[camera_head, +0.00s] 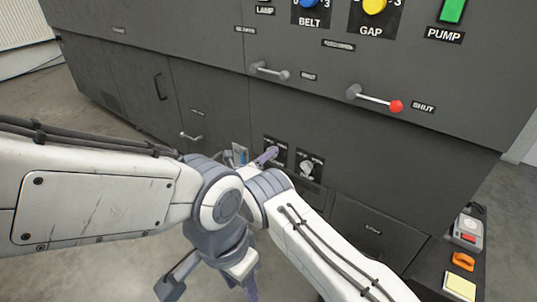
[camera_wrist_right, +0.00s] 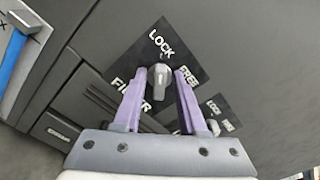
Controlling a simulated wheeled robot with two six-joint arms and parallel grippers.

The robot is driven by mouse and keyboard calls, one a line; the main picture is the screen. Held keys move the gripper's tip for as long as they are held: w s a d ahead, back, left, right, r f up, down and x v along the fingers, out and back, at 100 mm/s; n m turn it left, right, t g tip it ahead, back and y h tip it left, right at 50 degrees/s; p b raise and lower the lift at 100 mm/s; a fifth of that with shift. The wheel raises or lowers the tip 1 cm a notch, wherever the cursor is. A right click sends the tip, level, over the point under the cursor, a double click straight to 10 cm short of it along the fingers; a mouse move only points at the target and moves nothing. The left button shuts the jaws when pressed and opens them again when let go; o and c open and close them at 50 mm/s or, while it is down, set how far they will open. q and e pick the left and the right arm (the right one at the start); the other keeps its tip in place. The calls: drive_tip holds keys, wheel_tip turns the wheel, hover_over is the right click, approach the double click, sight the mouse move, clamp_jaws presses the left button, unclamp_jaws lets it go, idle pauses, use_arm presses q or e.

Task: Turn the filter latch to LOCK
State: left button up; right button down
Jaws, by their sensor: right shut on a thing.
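The filter latch (camera_wrist_right: 159,76) is a light grey knob with a tapering lever. It sits on a black plate (camera_wrist_right: 157,45) marked LOCK, FREE and FILTER. In the right wrist view its lever lies between the purple fingers of my right gripper (camera_wrist_right: 158,90), which is shut on it. LOCK is above the knob and FREE to its right; I cannot tell which mark the lever points to. In the head view my right gripper (camera_head: 268,156) is at the left of two low plates, partly covering it. My left gripper (camera_head: 240,280) shows only in part at the bottom, its opening unclear.
A second latch (camera_head: 307,167) on its own plate is just right. Above are two lever handles, one grey (camera_head: 270,71), one red-tipped (camera_head: 376,98). A side ledge (camera_head: 418,277) holds an orange item (camera_head: 463,261) and a yellow pad (camera_head: 460,286).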

drive_tip(key=shift+a, duration=0.1)
idle(0.3)
drive_tip(key=c, duration=0.8)
unclamp_jaws()
drive_tip(key=shift+c, duration=0.2)
